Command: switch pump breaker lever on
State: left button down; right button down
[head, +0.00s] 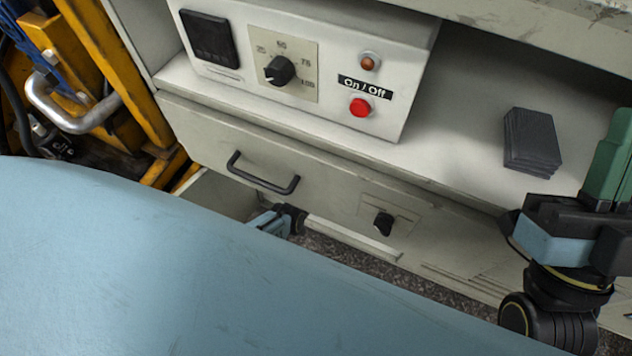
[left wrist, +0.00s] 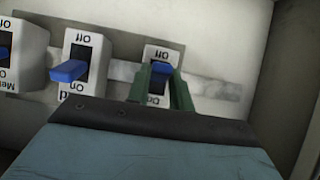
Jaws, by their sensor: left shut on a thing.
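In the left wrist view, a row of white breaker switches with blue levers is seen with inverted lettering, "Off" at the top and "On" at the bottom. My left gripper (left wrist: 161,76) has its green fingers on either side of the rightmost blue lever (left wrist: 160,68) and is shut on it. That breaker's name label is hidden behind my gripper, and the lever's exact setting is hard to tell. In the head view, my right gripper (head: 609,160) is at the right edge, partly cut off; its opening cannot be made out.
A middle breaker lever (left wrist: 70,70) and another at the left edge (left wrist: 4,51) stand beside the held one. A wall lies close on the right. In the head view are a control box (head: 300,60) with a red button, a drawer handle (head: 262,180) and a dark stack (head: 532,140).

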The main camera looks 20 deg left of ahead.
pick_arm(q)
jog(key=shift+w+r+g+p, duration=0.1)
jog(key=shift+r+g+p, duration=0.15)
jog(key=shift+g+p, duration=0.15)
pick_arm(e)
jog(key=shift+w+a+f+g+h, duration=0.15)
jog(key=shift+w+f+g, duration=0.1)
jog(key=shift+w+g, duration=0.25)
jog(key=shift+w+a+f+g+h, duration=0.15)
jog(key=shift+w+f+g, duration=0.1)
jog(key=shift+w+g, duration=0.2)
pick_arm(q)
jog(key=c, duration=1.2)
grip_release()
jog(key=shift+f, duration=0.1)
jog(key=shift+c, duration=0.2)
